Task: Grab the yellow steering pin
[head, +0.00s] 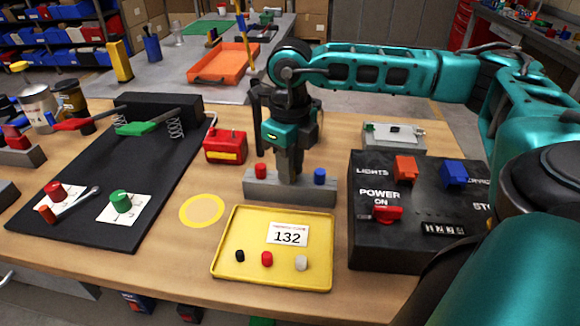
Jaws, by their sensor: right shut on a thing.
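A grey pin block (258,190) stands on the wooden table behind the yellow tray. A red pin (261,170) stands at its left end and a blue pin (320,176) at its right end. My right gripper (290,178) points straight down at the block's middle, between these two pins. Its fingers are shut on the yellow steering pin, which they hide almost fully from this side. I cannot tell whether the pin is still seated in the block. My left gripper is not in view.
A yellow tray (228,270) with a 132 card and several small caps lies in front. A black switch box (375,255) stands right, a red box (226,147) left. A black pedal board (85,150) lies further left. Bare table surrounds the yellow ring mark (202,209).

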